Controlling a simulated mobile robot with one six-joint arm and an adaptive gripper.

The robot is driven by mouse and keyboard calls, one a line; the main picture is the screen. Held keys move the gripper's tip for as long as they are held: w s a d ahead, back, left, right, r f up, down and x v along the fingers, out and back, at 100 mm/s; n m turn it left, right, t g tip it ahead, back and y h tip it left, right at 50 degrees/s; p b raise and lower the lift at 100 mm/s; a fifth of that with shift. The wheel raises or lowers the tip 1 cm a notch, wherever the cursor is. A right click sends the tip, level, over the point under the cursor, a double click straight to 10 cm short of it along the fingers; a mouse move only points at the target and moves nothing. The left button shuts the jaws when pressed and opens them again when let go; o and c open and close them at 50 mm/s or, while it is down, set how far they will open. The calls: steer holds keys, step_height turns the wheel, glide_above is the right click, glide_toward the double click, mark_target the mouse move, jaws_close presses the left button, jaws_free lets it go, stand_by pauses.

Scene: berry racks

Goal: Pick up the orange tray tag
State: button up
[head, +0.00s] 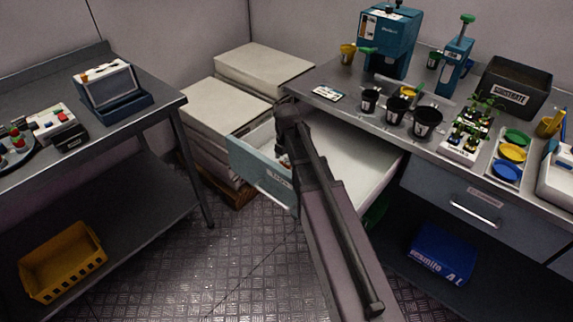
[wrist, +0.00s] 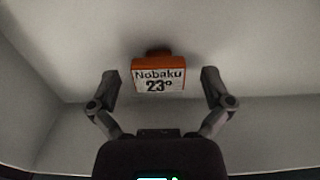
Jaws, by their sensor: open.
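The orange tray tag (wrist: 159,77) shows in the wrist view, with a white face reading "Nobaku 23°". It sits inside the pale open drawer, near its inner surface. My gripper (wrist: 162,78) is open, with one finger on each side of the tag and a visible gap to both. In the head view my arm reaches over the open drawer (head: 262,186), and my gripper and the tag are mostly hidden there behind the arm and the drawer front.
The workbench (head: 330,95) above the drawer holds black cups (head: 397,109), a blue press (head: 391,42), a dark crate (head: 514,88) and coloured dishes (head: 512,152). Pale stacked slabs (head: 225,105) stand left of the drawer. A side table (head: 165,104) is at left. The floor between is clear.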

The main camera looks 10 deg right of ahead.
steer(key=c, duration=0.9)
steer(key=shift+o, duration=0.2)
steer(key=shift+r, duration=0.15)
step_height(320, 180, up, 10)
steer(key=p, duration=1)
step_height(320, 180, up, 7)
steer(key=p, duration=0.7)
glide_above(287, 161)
steer(key=shift+f+b, duration=0.4)
steer(key=shift+f, duration=0.2)
